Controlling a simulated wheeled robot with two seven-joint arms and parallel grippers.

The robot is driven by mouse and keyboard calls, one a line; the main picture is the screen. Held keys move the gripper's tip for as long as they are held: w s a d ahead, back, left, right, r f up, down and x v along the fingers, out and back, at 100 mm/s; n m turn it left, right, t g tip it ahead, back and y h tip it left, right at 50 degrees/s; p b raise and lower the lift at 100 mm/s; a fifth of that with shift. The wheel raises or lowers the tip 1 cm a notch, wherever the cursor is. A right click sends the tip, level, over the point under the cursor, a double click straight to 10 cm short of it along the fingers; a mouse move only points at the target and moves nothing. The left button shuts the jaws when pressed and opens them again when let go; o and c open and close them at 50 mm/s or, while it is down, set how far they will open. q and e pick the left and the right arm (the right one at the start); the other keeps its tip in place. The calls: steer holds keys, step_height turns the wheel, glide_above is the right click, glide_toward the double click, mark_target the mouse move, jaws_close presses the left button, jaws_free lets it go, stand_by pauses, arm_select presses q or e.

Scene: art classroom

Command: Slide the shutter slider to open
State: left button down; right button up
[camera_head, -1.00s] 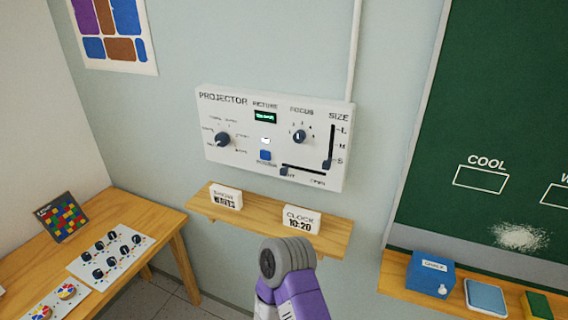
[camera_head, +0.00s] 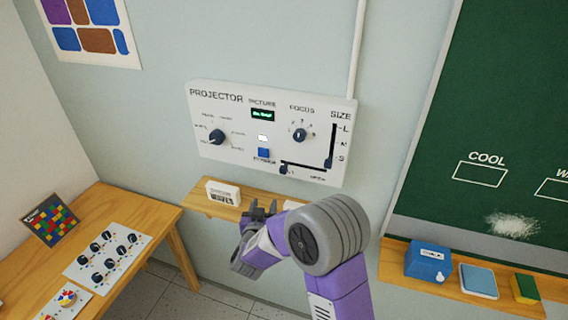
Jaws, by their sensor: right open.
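The white projector panel (camera_head: 215,100) is fixed to the wall. The shutter slider knob (camera_head: 284,170) is a small dark block at the left end of the horizontal slot (camera_head: 305,166) along the panel's lower edge. The vertical size slider (camera_head: 329,161) has its knob near the bottom, by S. My right gripper (camera_head: 260,208) is open and empty, in front of the small shelf. It is below and a little left of the shutter knob and does not touch it. My left gripper is not in view.
The wooden shelf (camera_head: 200,201) below the panel holds a white card block (camera_head: 223,192); my arm partly hides the clock block. A table (camera_head: 150,215) stands at left. A chalk ledge (camera_head: 395,268) with a blue box (camera_head: 428,262) is at right.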

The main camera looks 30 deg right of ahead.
mark_target(282, 171)
steer(key=s+d+r+m+g+h, duration=0.1)
steer(key=s+d+r+m+h, duration=0.2)
steer(key=r, duration=0.6)
steer(key=shift+h, duration=0.6)
steer(key=x, duration=0.8)
steer(key=shift+w+a+f+p, duration=0.25)
steer(key=shift+w+f+p, duration=0.05)
steer(key=shift+w, duration=0.2)
jaws_close()
